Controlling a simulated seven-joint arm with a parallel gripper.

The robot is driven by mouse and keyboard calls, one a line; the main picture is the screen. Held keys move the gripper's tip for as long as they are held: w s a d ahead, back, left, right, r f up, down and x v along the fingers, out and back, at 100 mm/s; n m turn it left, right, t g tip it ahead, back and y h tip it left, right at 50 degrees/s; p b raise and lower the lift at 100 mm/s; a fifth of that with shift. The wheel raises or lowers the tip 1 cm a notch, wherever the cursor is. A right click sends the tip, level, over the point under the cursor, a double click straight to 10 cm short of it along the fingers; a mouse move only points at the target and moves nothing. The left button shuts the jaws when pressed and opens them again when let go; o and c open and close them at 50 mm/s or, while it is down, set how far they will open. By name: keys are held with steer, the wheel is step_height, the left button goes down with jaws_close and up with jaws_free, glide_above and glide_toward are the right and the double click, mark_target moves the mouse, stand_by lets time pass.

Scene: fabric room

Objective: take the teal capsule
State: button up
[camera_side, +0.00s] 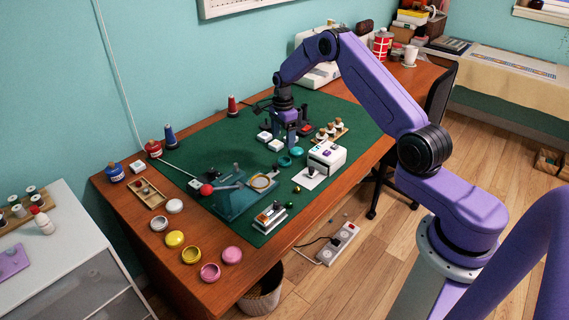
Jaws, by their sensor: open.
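Two small round teal pieces lie close together on the green mat (225,150). One teal capsule piece (298,151) looks like a domed half, and the other teal capsule piece (285,161) looks like an open ring or cup. My gripper (286,143) points down just above and behind them, its fingers apart. The picture is too small to tell its exact height or whether a finger touches anything. No teal piece is seen between the fingers.
A white box device (326,157) stands right of the teal pieces. Small white blocks (276,145) lie to their left, and a wooden rack (331,132) stands behind right. Yellow (174,239) and pink (232,255) capsule pieces lie near the front edge.

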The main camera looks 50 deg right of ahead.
glide_above(284, 163)
steer(key=f, duration=0.4)
steer(key=shift+a+f, duration=0.15)
steer(key=shift+a, duration=0.2)
steer(key=shift+s+d+f, duration=0.1)
steer(key=shift+d+f, duration=0.05)
steer(key=shift+f, duration=1.2)
steer(key=shift+d+f, duration=0.15)
steer(key=shift+f, duration=1.15)
steer(key=c, duration=1.1)
